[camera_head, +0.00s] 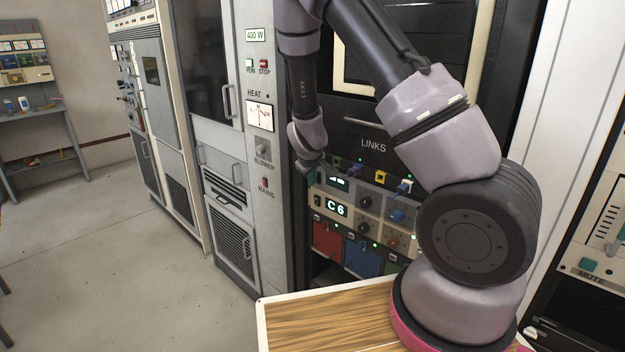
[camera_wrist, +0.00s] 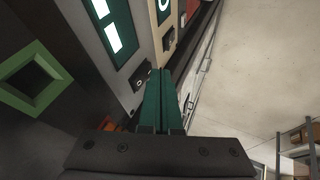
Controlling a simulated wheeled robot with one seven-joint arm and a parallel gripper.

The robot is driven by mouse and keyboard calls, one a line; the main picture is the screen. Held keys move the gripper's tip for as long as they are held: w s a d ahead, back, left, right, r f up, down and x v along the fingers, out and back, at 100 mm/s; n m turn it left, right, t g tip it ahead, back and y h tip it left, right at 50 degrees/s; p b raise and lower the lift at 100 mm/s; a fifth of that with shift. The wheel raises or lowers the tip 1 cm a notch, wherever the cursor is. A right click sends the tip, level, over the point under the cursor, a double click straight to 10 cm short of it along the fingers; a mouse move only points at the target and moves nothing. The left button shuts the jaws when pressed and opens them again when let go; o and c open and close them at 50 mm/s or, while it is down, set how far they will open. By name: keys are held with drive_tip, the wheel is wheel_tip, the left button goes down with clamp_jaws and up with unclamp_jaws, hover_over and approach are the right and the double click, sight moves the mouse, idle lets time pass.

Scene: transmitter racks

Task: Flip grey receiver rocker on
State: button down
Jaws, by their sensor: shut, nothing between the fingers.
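The grey receiver (camera_head: 350,187) sits in the rack under the LINKS label, with a lit green display. In the wrist view its grey face (camera_wrist: 88,55) shows a dark rocker (camera_wrist: 141,75) beside my fingertips. My gripper (camera_wrist: 161,74) is shut and empty, its two green fingers together, with the tips right at that rocker. I cannot tell whether they touch it or which way it is tipped. In the head view my gripper (camera_head: 318,166) is at the receiver's upper left and hides its left end, including the rocker.
Below is a cream receiver (camera_head: 337,208) reading C 6, with its own dark rocker (camera_wrist: 168,41). Red (camera_head: 327,240) and blue (camera_head: 361,258) modules sit lower. Coloured square sockets, one yellow (camera_head: 380,177), line the strip above. A grey cabinet (camera_head: 262,150) stands left; a wooden top (camera_head: 320,318) lies in front.

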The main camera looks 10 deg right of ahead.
drive_tip(key=shift+d, duration=0.1)
drive_tip(key=shift+w+d+f, duration=0.1)
drive_tip(key=shift+w+d, duration=0.05)
drive_tip(key=shift+w, duration=0.05)
drive_tip(key=shift+r, duration=0.2)
idle(0.3)
drive_tip(key=shift+r, duration=0.65)
